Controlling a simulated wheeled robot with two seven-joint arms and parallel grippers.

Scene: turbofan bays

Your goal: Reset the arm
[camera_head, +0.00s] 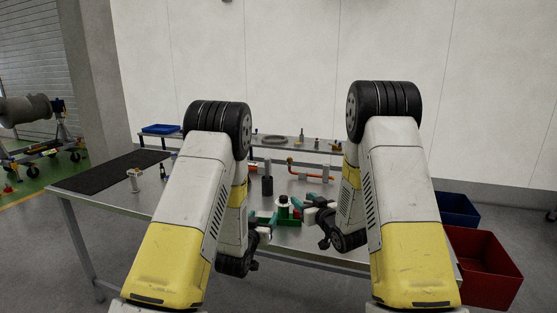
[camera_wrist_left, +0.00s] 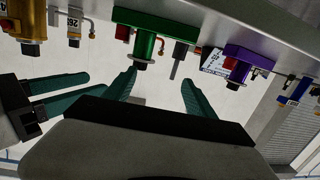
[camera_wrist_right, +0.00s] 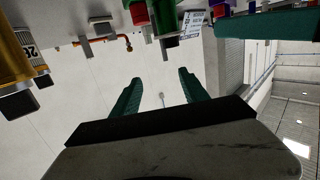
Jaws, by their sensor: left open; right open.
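My two arms rise at the front of the head view and bend down over the metal table (camera_head: 120,200). My left gripper (camera_head: 265,219) is partly hidden behind its arm. In the left wrist view its two teal fingers (camera_wrist_left: 160,85) are apart with nothing between them. My right gripper (camera_head: 312,207) is close to the right of a green part (camera_head: 288,217) on the table. In the right wrist view its teal fingers (camera_wrist_right: 158,85) are apart and empty. Both wrist views appear upside down. The left one shows a green cylinder (camera_wrist_left: 138,32) and a purple cylinder (camera_wrist_left: 244,62) beyond the fingers.
A dark mat (camera_head: 110,171) covers the table's left end. A rear bench holds a blue tray (camera_head: 160,129). A red bin (camera_head: 484,268) and a blue bin (camera_head: 457,209) are on the right.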

